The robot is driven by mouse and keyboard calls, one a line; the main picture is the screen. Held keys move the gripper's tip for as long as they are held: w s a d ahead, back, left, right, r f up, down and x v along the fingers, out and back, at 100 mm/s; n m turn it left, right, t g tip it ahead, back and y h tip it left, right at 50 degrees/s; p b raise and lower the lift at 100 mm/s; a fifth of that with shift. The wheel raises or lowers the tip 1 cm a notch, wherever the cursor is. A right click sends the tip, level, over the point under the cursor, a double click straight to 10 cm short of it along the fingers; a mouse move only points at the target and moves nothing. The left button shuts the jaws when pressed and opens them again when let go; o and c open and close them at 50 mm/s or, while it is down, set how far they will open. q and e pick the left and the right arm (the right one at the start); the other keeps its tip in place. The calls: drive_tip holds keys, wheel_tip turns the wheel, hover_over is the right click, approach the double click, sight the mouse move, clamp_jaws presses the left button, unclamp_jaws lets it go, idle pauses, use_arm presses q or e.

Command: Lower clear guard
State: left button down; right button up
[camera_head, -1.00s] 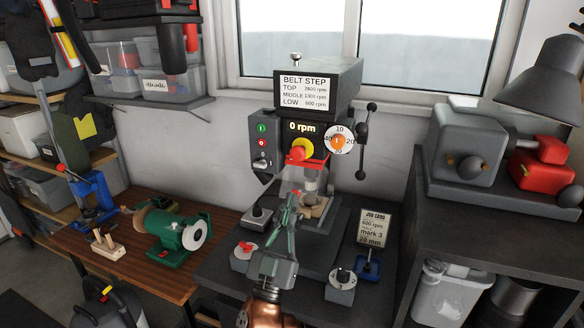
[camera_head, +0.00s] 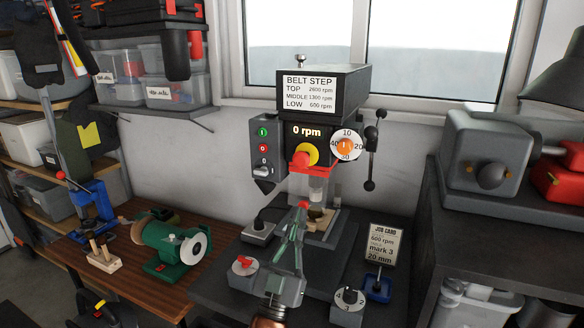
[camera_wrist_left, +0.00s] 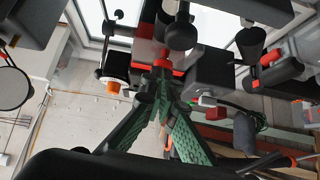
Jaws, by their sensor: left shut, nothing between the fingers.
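The clear guard (camera_head: 322,222) hangs on the front of the drill press (camera_head: 322,90), below its yellow and red knob. It looks close to upright around the chuck and spindle area, with its lower part near the wooden workpiece (camera_head: 317,216). Its see-through edges are hard to make out. My left gripper (camera_head: 303,206) is shut and empty, its green fingers pointing up and away just in front of the guard; whether it touches the guard cannot be told. In the left wrist view, the fingertips (camera_wrist_left: 163,64) are together below the press head. My right gripper is not in view.
A red-knobbed box (camera_head: 243,265), a dial box (camera_head: 348,302) and a job card (camera_head: 383,244) stand around the press base. The feed handle (camera_head: 371,150) sticks out at right. A green grinder (camera_head: 172,247) is at left.

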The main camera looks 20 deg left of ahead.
use_arm(q)
drive_tip(key=shift+w+f, duration=0.2)
drive_tip(key=shift+w, duration=0.15)
idle(0.5)
